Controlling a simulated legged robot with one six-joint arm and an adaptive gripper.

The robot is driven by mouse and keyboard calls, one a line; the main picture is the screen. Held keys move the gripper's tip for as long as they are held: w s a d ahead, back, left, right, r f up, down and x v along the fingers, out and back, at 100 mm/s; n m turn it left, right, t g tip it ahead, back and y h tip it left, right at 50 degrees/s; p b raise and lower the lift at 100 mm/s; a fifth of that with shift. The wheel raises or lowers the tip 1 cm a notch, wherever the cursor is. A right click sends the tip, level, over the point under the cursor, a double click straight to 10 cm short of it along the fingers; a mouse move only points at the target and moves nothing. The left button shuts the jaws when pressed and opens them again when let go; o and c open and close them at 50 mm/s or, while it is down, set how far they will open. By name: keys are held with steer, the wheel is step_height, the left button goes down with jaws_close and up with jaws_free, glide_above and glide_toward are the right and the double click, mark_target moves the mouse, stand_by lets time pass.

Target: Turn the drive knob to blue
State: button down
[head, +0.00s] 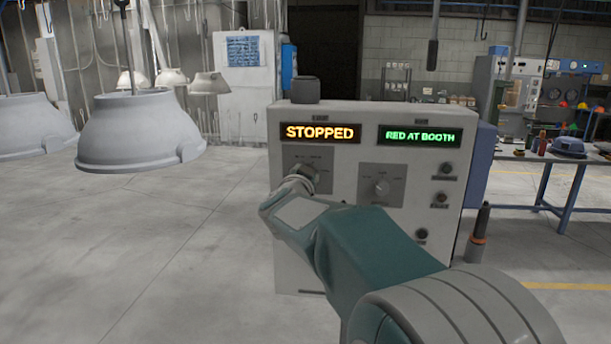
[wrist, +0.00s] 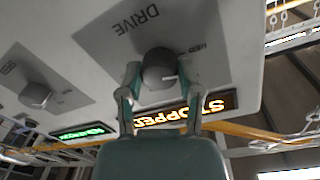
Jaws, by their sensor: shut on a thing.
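The drive knob (wrist: 158,66) is a dark grey round knob on a grey plate marked DRIVE, upside down in the wrist view. My gripper (wrist: 160,78) has one finger on each side of the knob and is shut on it. A short white pointer mark shows on the knob; I cannot tell for certain which label it points at. In the head view my gripper (head: 300,180) is at the left plate of the white control box (head: 340,230) and hides most of the knob. The left display (head: 320,133) reads STOPPED in orange.
The right display (head: 419,136) reads RED AT BOOTH in green. A second knob (head: 380,187) sits on the plate to the right, with small black knobs beyond it. Grey hoods (head: 140,130) hang at left. A blue-legged workbench (head: 560,160) stands at right.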

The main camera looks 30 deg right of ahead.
steer(key=shift+m+y, duration=0.3)
steer(key=shift+m, duration=4.1)
steer(key=shift+f, duration=0.1)
steer(key=shift+c, duration=1.3)
jaws_free()
steer(key=v, duration=1.2)
